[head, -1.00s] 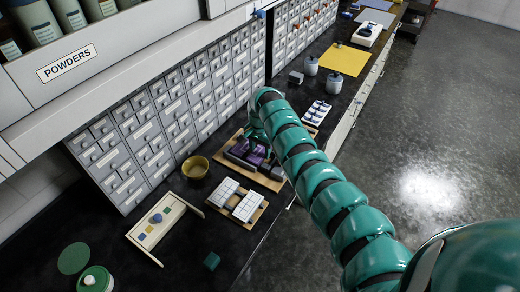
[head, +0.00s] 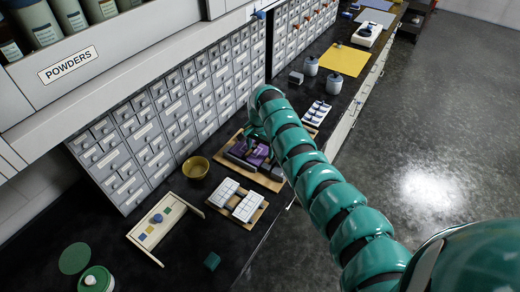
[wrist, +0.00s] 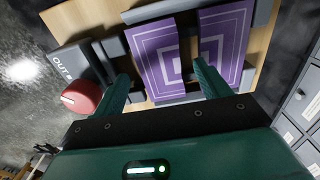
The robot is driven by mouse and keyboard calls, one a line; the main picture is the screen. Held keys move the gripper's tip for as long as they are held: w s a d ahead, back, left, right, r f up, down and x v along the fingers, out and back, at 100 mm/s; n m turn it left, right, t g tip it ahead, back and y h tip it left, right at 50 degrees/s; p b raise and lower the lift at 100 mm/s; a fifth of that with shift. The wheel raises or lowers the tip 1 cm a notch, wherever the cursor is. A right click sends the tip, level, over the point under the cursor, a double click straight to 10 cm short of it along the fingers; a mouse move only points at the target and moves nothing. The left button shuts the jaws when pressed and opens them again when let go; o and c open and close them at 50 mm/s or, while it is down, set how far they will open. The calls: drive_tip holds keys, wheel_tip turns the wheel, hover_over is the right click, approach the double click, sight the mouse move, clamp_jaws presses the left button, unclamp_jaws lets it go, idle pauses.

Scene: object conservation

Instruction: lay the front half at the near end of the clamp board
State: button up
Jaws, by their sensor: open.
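Two purple halves with pale nested-square lines lie on the wooden clamp board (wrist: 268,62), one half (wrist: 159,66) at the left and the other half (wrist: 233,30) at the right in the wrist view, with a gap between them. I cannot tell which is the front half. My gripper (wrist: 161,76) is open, with one finger beside the outer edge of the left half and the other by the gap. I cannot tell whether the fingers touch it. In the head view the purple (head: 259,150) shows on the board (head: 264,181), partly hidden by my arm.
A grey block with lettering (wrist: 72,66) and a red knob (wrist: 82,97) sit at the board's side. In the head view, a yellow bowl (head: 195,168), a board with white tiles (head: 248,206) and a cream tray (head: 146,245) stand nearby. Grey drawers (head: 170,125) line the back.

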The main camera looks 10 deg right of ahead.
wheel_tip(320, 180, up, 16)
drive_tip(key=p, duration=0.4)
drive_tip(key=shift+p, duration=0.4)
drive_tip(key=shift+f, duration=0.1)
idle(0.7)
